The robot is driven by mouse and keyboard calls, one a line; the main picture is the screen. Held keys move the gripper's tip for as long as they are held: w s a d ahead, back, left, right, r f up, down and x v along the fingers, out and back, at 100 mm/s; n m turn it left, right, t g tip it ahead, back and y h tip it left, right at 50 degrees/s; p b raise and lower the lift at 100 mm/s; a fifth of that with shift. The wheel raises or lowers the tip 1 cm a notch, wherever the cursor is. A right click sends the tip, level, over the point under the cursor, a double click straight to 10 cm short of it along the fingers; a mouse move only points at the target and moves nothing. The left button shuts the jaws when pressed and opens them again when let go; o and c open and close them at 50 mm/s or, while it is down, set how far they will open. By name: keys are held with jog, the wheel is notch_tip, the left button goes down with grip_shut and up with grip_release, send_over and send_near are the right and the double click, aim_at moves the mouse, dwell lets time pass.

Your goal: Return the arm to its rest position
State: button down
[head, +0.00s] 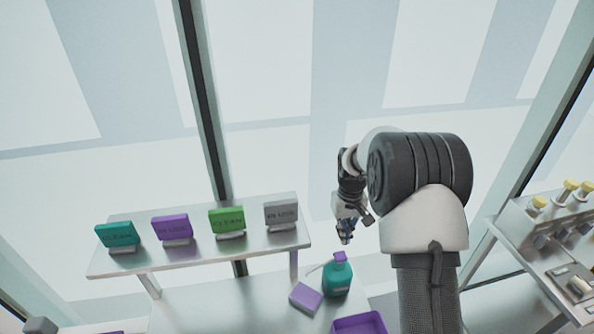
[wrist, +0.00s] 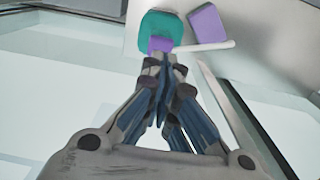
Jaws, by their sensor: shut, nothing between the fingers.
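My gripper (head: 346,236) hangs at the end of my bent arm, above and just behind the bench in the head view. In the wrist view my gripper (wrist: 163,66) is shut with its fingers together and nothing between them. A teal bottle (head: 337,277) with a purple cap stands on the bench below it. In the wrist view the bottle (wrist: 158,24) lies beyond the fingertips, which overlap its purple cap in the picture. The gap between them is hard to judge there, but the head view shows the fingers above the bottle.
A purple block (head: 305,298) and a purple bin (head: 360,323) are on the bench beside the bottle. A raised shelf (head: 200,254) carries several coloured signs at left. A metal unit with yellow-topped knobs (head: 540,203) stands at right. Glass panels with a dark post (head: 207,110) stand behind.

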jog(key=s+a+r+m+t+b, duration=0.1)
jog(key=s+r+t+b, duration=0.1)
jog(key=s+r+b, duration=1.15)
jog(key=s+f+t+b, duration=0.1)
jog(key=s+f, duration=0.2)
jog(key=s, duration=0.7)
jog(key=s+a+f+t+b, duration=0.1)
jog(key=s+f, duration=0.3)
jog(key=s, duration=0.7)
jog(key=shift+f+m+t+b, duration=0.15)
jog(key=shift+m+t+b, duration=0.2)
jog(key=shift+b, duration=0.45)
